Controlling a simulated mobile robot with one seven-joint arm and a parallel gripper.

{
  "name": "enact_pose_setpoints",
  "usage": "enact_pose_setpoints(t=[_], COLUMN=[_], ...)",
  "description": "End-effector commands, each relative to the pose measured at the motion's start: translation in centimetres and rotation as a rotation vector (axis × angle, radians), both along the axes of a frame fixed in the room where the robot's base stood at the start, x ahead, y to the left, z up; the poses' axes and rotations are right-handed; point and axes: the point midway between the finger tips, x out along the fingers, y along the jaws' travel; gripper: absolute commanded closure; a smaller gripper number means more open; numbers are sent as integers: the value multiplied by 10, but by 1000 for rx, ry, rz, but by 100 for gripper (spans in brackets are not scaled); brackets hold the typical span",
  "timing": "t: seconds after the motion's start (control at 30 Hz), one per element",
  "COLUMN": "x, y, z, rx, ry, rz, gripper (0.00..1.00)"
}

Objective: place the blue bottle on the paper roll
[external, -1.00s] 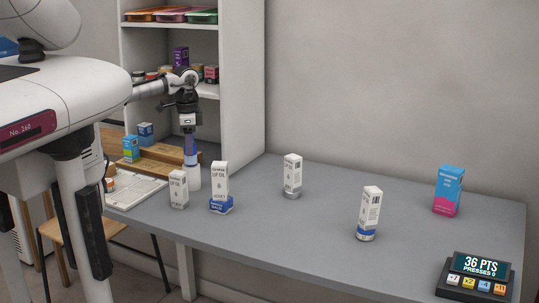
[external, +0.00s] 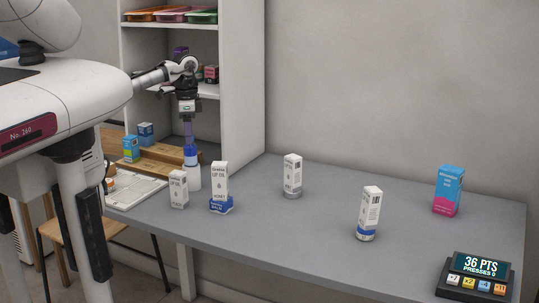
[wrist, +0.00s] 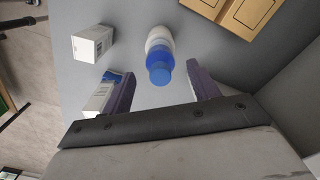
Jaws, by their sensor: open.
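The blue bottle (external: 191,155) stands upright on top of the white paper roll (external: 193,179) at the left end of the counter. In the wrist view the blue bottle (wrist: 159,68) shows from above, with the pale paper roll (wrist: 157,36) beyond it. My gripper (external: 188,132) is right above the bottle, pointing down. In the wrist view its purple fingers (wrist: 160,88) are spread with the bottle's image between them, and they do not appear to touch it.
A wooden tray (external: 160,160) lies behind the roll, near the shelf unit (external: 240,90). A points display (external: 476,275) is at right.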

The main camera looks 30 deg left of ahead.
Motion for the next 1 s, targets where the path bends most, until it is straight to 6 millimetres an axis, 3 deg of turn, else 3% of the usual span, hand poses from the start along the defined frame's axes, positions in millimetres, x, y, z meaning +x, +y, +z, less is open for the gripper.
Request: enact_pose_setpoints(t=[0.2, 0.4, 0.87, 1.0], x=[0, 0, 0, 21], y=[-1, 0, -1, -36], z=[47, 73, 79, 73], rx=[-2, 1, -1, -64], ry=[-1, -1, -1, -123], rz=[-1, 0, -2, -34], gripper=[40, 40, 40, 40])
